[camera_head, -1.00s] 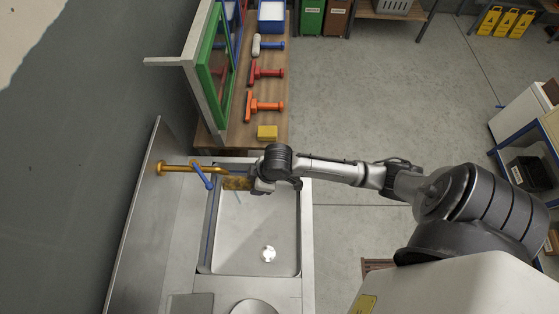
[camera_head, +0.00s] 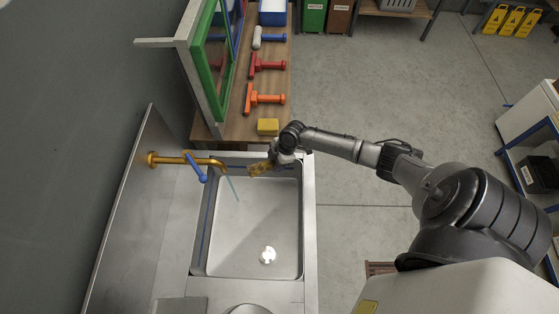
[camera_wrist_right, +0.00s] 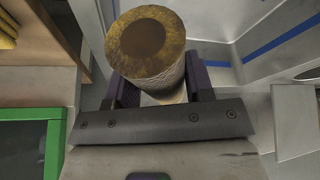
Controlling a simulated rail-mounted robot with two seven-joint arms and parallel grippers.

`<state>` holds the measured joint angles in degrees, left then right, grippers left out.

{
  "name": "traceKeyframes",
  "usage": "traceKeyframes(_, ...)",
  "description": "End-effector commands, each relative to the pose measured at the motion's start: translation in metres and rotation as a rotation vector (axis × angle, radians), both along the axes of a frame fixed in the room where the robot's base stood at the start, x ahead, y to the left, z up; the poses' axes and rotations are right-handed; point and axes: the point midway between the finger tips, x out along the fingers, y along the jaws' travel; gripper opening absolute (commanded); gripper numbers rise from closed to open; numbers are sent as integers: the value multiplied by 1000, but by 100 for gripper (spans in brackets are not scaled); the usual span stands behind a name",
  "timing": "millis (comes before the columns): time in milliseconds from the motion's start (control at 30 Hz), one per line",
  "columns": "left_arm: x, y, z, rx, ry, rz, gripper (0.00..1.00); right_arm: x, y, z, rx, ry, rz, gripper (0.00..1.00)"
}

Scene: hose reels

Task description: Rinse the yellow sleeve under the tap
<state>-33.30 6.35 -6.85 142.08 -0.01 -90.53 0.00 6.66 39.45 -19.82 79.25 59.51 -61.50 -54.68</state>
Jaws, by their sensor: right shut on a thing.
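The yellow sleeve (camera_head: 260,168) is a mottled yellow-brown cylinder held over the back edge of the sink (camera_head: 308,220). My right gripper (camera_head: 272,163) is shut on it. In the right wrist view, the sleeve (camera_wrist_right: 150,50) stands between the two dark fingers (camera_wrist_right: 160,92), its round end with a brown centre facing the camera. The brass tap (camera_head: 178,160) with a blue lever (camera_head: 196,168) reaches in from the left wall. A thin bluish water stream (camera_head: 232,188) falls from its spout. The sleeve is right of the stream, apart from it. My left gripper is out of view.
Behind the sink is a wooden bench with a yellow block (camera_head: 268,127) and orange (camera_head: 264,98), red (camera_head: 266,64) and blue-handled (camera_head: 270,38) tools. A green-framed panel (camera_head: 214,70) stands on its left.

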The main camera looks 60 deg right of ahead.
Motion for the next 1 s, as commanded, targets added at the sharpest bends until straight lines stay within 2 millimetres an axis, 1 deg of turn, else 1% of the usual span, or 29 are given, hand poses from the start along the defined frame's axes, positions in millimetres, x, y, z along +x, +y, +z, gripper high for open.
traceKeyframes(100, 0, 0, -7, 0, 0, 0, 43, 9, 13, -6, 3, -2, 0, 24)
traceKeyframes(633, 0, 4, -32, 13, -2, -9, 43, 41, 61, -24, 1, -2, 0, 24)
traceKeyframes(1000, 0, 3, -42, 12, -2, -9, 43, 60, 89, -33, 1, -1, 0, 24)
